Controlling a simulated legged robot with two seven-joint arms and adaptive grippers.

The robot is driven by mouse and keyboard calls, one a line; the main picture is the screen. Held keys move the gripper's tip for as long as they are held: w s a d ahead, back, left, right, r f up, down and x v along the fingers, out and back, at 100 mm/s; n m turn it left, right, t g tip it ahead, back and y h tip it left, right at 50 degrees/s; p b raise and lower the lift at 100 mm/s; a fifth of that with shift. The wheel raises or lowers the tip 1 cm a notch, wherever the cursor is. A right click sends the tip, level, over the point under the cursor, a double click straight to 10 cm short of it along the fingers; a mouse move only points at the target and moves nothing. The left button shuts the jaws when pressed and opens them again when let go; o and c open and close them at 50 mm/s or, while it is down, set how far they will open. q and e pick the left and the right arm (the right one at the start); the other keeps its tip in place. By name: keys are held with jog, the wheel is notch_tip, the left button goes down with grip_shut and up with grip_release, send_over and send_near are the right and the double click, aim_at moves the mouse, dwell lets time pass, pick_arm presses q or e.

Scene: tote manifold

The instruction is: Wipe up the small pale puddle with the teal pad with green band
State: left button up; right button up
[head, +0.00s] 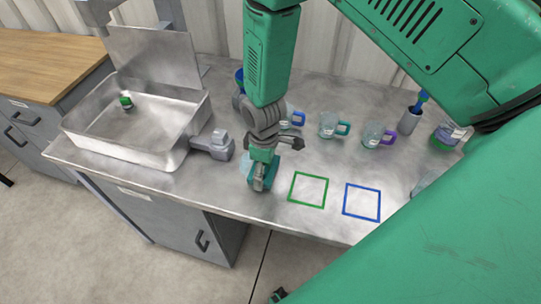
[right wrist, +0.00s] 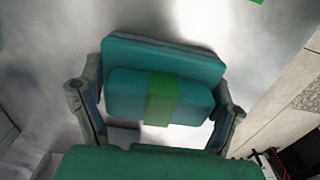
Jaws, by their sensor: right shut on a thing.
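The teal pad with green band (right wrist: 130,92) is between the fingers of my right gripper (head: 263,172) in the right wrist view. My right gripper is shut on it and points down, low over the metal counter near its front edge. In the head view the gripper hides most of the pad. A pale bluish patch that looks like the small puddle (head: 245,168) shows just left of the gripper, partly hidden by it. I cannot tell whether the pad touches the counter. My left gripper is not clearly in view.
Green (head: 308,190) and blue (head: 361,202) square outlines lie right of the gripper. Mugs (head: 332,125) and a grey holder (head: 408,121) stand behind.

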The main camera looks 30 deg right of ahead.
aim_at(246, 169)
jog(key=shift+w+a+r+b, duration=0.1)
jog(key=shift+w+a+b, duration=0.05)
jog(key=shift+w+a, duration=0.75)
jog(key=shift+w+a+b, duration=0.15)
jog(key=shift+w+a, duration=0.45)
jog(key=shift+w, duration=0.45)
jog(key=shift+w+a+b, duration=0.55)
jog(key=shift+w+a, duration=0.45)
jog(key=shift+w, duration=0.15)
jog(key=shift+r, duration=0.1)
jog(key=shift+s+d+p, duration=0.15)
jog(key=shift+d+p, duration=0.1)
jog(key=shift+p, duration=0.15)
jog(key=shift+s+d+p, duration=0.25)
jog(key=shift+s+p, duration=0.05)
jog(key=shift+s, duration=0.2)
jog(key=shift+s+d+p, duration=0.25)
jog(key=shift+s, duration=0.2)
jog(key=shift+s+d+f+p, duration=0.2)
jog(key=shift+s+d+p, duration=0.35)
jog(key=shift+s+d, duration=0.9)
jog(key=shift+s, duration=0.15)
jog(key=shift+s+d+p, duration=0.7)
jog(key=shift+s+d, duration=0.05)
jog(key=shift+s, duration=0.2)
jog(key=shift+s+d, duration=0.15)
jog(key=shift+d, duration=0.2)
jog(key=shift+r, duration=0.1)
